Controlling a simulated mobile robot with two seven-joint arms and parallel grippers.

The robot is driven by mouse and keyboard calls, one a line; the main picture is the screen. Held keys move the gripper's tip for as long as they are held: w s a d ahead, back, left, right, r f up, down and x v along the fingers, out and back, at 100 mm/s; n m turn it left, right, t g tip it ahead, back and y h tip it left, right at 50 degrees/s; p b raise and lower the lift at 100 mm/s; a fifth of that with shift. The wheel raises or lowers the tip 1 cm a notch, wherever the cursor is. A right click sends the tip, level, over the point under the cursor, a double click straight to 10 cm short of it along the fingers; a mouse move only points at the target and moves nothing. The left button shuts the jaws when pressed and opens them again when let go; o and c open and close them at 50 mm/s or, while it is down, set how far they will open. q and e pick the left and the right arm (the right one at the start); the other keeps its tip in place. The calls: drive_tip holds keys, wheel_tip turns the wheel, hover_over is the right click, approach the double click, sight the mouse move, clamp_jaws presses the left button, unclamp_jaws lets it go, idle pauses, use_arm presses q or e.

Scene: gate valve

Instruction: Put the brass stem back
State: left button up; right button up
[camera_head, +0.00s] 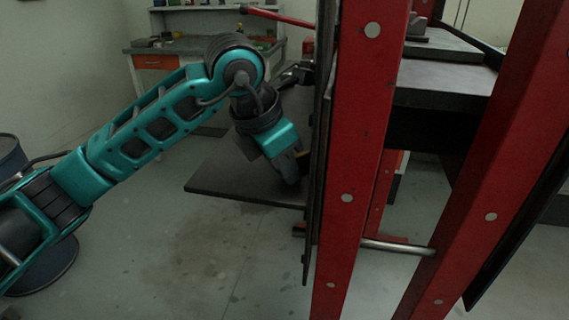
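My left gripper (291,168) is at the lower end of the teal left arm, just left of the red upright frame and low over a dark flat plate. Its fingers are dark and seen from behind, so I cannot tell whether they are open or shut, or whether they hold anything. A small yellowish spot shows beside the gripper, too small to identify. I cannot make out the brass stem or the gate valve. The red frame may hide things behind it. My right gripper is not in view.
Red frame posts (355,150) fill the middle and right, close to my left gripper. A dark plate (225,182) juts out left of them. A steel bar (395,247) crosses low down. A workbench (190,47) stands behind, and a blue drum (10,155) at far left. The floor between is clear.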

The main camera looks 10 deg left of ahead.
use_arm(q)
drive_tip(key=o, duration=0.4)
drive_tip(key=shift+r, duration=0.15)
drive_tip(key=p+v, duration=0.1)
drive_tip(key=v, duration=1.1)
